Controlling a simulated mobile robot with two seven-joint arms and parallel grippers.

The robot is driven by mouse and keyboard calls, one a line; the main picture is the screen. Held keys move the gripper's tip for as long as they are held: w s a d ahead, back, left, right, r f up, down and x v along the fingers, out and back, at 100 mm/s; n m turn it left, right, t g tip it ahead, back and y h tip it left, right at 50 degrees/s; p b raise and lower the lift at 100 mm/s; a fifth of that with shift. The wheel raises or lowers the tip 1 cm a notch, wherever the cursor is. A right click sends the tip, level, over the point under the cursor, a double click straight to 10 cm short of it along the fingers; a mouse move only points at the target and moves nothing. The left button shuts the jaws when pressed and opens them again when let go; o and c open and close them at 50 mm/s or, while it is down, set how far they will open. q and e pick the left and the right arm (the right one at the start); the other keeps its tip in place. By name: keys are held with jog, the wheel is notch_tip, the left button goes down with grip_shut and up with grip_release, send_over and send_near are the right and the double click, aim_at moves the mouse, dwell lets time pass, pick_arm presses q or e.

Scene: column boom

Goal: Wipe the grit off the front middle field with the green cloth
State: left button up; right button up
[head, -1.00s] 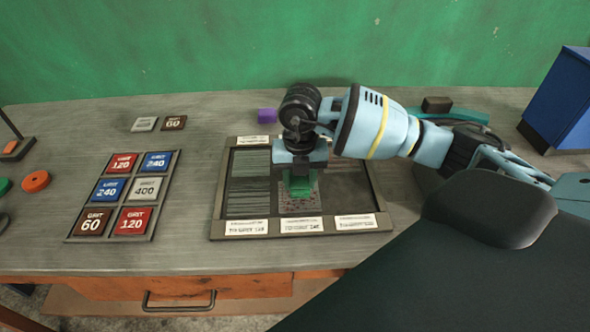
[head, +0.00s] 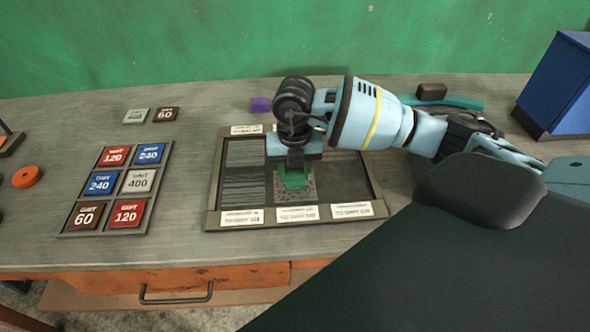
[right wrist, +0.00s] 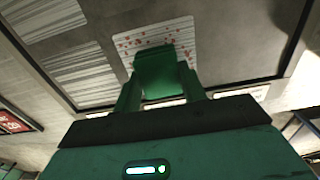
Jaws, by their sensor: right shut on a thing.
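My right gripper (head: 294,163) is shut on the green cloth (head: 294,179), above the front middle field of the dark framed board. The cloth also shows between the fingers in the right wrist view (right wrist: 160,72). The front middle field (head: 309,195) shows as speckled edges around the cloth in the head view. In the right wrist view that field (right wrist: 183,32) is pale with thin lines, and red grit specks lie on it beside the cloth. The cloth covers part of the field; I cannot tell whether it touches the surface. My left gripper is not in view.
The board's frame (head: 213,190) carries white labels along its front and back edges. A tray of grit tiles (head: 150,206) lies to the left. A purple block (head: 261,104), two loose tiles (head: 150,115) and a blue box (head: 560,85) stand farther back. An orange disc (head: 27,177) lies far left.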

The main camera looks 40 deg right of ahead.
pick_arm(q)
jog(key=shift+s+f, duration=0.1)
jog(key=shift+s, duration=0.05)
pick_arm(e)
jog(key=shift+f, duration=0.75)
jog(key=shift+a, duration=0.1)
jog(key=shift+w+a+r, duration=0.15)
jog(key=shift+w+a, duration=0.4)
jog(key=shift+a, duration=0.2)
jog(key=shift+s+d, duration=0.1)
jog(key=shift+s+d, duration=0.45)
jog(key=shift+d, duration=0.35)
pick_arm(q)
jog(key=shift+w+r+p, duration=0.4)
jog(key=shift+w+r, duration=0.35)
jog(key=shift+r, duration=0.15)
pick_arm(e)
jog(key=shift+s+d, duration=0.5)
jog(key=shift+d, duration=0.25)
